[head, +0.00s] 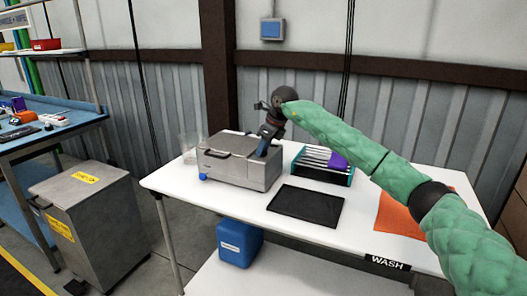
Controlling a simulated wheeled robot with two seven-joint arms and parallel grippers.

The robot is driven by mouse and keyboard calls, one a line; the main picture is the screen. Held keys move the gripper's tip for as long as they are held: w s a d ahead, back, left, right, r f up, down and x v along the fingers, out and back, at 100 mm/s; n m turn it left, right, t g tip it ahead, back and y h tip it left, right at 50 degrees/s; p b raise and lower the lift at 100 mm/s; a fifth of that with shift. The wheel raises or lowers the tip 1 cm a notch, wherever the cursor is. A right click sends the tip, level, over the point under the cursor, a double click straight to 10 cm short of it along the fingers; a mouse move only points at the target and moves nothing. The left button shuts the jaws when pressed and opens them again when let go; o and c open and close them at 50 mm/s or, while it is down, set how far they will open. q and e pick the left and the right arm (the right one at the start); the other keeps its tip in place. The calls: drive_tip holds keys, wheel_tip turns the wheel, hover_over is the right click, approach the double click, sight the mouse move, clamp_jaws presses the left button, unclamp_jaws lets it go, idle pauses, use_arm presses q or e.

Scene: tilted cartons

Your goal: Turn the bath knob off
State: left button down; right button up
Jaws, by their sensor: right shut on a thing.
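The bath (240,172) is a grey metal box with a lid, standing on the white table. A blue round knob (202,177) sticks out low at its front left corner. A dark handle (216,154) lies on the left part of the lid. My right gripper (262,152) reaches down over the right part of the bath's top, away from the blue knob. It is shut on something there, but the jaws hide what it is. My left gripper is not in view.
On the white table (180,182) are a black mat (306,205), a rack with a purple item (322,163), an orange cloth (398,215) and a clear beaker (187,146). A blue canister (239,242) stands below. A grey bin (95,225) stands at left.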

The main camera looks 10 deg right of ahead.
drive_tip(key=n+g, duration=0.1)
drive_tip(key=n, duration=0.2)
drive_tip(key=shift+w+d+n+y+b, duration=0.1)
drive_tip(key=shift+n+y+b, duration=0.2)
drive_tip(key=shift+y+b, duration=0.1)
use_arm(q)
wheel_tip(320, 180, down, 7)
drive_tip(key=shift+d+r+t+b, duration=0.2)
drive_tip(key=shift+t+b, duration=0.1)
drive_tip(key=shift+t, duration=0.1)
use_arm(e)
drive_tip(key=shift+w+n+g, duration=0.1)
drive_tip(key=shift+n+g, duration=0.9)
drive_tip(key=shift+n, duration=1.3)
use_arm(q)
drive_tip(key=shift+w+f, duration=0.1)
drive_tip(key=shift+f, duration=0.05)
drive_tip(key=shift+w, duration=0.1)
use_arm(e)
drive_tip(key=o, duration=1)
drive_tip(key=shift+r, duration=0.1)
drive_tip(key=shift+d+r, duration=0.2)
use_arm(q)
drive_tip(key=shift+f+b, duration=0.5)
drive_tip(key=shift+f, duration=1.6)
use_arm(e)
drive_tip(key=shift+v, duration=3.55)
